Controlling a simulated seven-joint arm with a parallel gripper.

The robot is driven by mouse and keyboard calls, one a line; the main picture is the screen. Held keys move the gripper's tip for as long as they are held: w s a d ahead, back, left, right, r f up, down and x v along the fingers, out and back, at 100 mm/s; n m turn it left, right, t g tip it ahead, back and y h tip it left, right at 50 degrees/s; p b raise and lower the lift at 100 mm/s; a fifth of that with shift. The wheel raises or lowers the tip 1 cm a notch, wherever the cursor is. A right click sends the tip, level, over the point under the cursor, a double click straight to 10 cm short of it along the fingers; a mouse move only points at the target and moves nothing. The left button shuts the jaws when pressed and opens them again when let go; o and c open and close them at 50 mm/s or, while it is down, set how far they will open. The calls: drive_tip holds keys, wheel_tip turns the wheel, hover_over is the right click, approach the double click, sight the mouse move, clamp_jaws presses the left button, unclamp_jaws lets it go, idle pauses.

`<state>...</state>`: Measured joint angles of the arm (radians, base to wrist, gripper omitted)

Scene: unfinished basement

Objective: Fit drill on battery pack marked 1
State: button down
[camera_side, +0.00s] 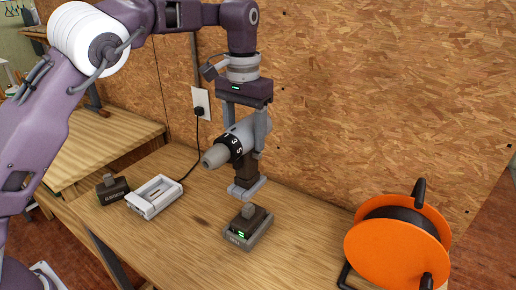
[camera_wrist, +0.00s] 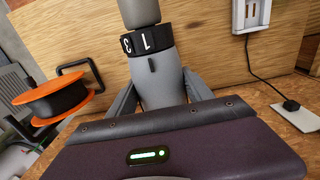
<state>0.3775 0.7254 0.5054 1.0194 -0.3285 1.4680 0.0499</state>
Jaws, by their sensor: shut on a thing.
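My gripper (camera_side: 246,132) is shut on the grey drill (camera_side: 216,154), one finger on each side of its body. The drill hangs upright, its chuck pointing to the left and its dark handle and grey foot (camera_side: 247,189) downward. In the wrist view the drill (camera_wrist: 155,75) has a black collar with white numerals. A battery pack (camera_side: 249,232) with a dark top, a raised block and green lights stands on the bench just below the foot, with a gap between them. A second dark battery pack (camera_side: 113,190) stands at the left. I cannot read a 1 on either pack.
A white charger (camera_side: 155,197) lies on the wooden bench (camera_side: 190,245) beside the left pack, its cable running to a wall outlet (camera_side: 200,104). An orange cable reel (camera_side: 372,246) stands at the right. The chipboard wall is close behind.

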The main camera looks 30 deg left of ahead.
sight(245, 172)
idle(0.3)
drive_tip(key=shift+f, duration=4.75)
idle(1.2)
drive_tip(key=shift+s+f, duration=0.15)
drive_tip(key=shift+f, duration=0.3)
idle(0.5)
drive_tip(key=c, duration=0.5)
unclamp_jaws()
drive_tip(key=shift+o, duration=0.9)
drive_tip(key=shift+r, duration=0.1)
